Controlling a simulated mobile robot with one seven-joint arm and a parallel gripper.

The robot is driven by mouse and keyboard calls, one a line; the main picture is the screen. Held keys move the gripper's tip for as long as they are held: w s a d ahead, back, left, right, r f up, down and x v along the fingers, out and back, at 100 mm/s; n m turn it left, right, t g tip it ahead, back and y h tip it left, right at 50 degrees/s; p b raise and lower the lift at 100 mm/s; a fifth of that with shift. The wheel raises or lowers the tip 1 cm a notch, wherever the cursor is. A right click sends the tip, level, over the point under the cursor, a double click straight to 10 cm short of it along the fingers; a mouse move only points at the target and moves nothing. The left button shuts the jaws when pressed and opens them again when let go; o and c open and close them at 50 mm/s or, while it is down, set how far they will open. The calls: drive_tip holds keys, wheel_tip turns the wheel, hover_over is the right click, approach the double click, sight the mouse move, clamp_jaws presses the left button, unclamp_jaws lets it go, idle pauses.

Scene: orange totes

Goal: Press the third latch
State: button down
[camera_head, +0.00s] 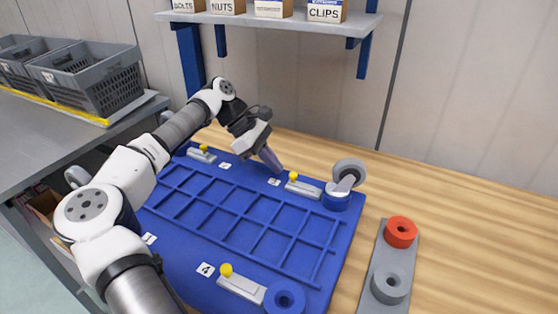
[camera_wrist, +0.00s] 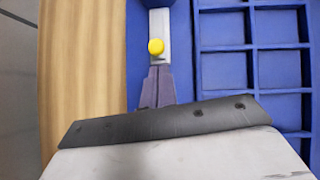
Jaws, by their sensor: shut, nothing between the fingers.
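A blue board (camera_head: 170,235) carries grey latches with yellow knobs near its corners. The latch (camera_head: 305,188) at the far right has its yellow knob (camera_head: 293,176) at its left end; the small label (camera_head: 274,182) beside it is too small to read surely. My gripper (camera_head: 275,166) is shut and empty, pointing down just left of that knob. In the wrist view the shut fingers (camera_wrist: 158,84) point at the latch (camera_wrist: 159,22), with its yellow knob (camera_wrist: 156,46) just beyond the tips. A small gap shows between tips and knob.
A caster wheel (camera_head: 348,174) stands in a blue socket at the board's far right corner. Another latch (camera_head: 241,287), labelled 4, lies at the near right. A grey plate with a red ring (camera_head: 401,232) lies to the right. A shelf (camera_head: 270,18) hangs above.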

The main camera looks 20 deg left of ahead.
sight(293, 174)
drive_tip(key=shift+d+f, duration=0.15)
drive_tip(key=shift+d, duration=0.6)
drive_tip(key=shift+d, duration=0.15)
drive_tip(key=shift+s+d+f+b, duration=0.15)
drive_tip(key=shift+s+d+b, duration=0.1)
drive_tip(key=shift+d+b, duration=0.5)
drive_tip(key=shift+d, duration=0.2)
drive_tip(key=shift+p, duration=0.3)
drive_tip(key=shift+r, duration=0.2)
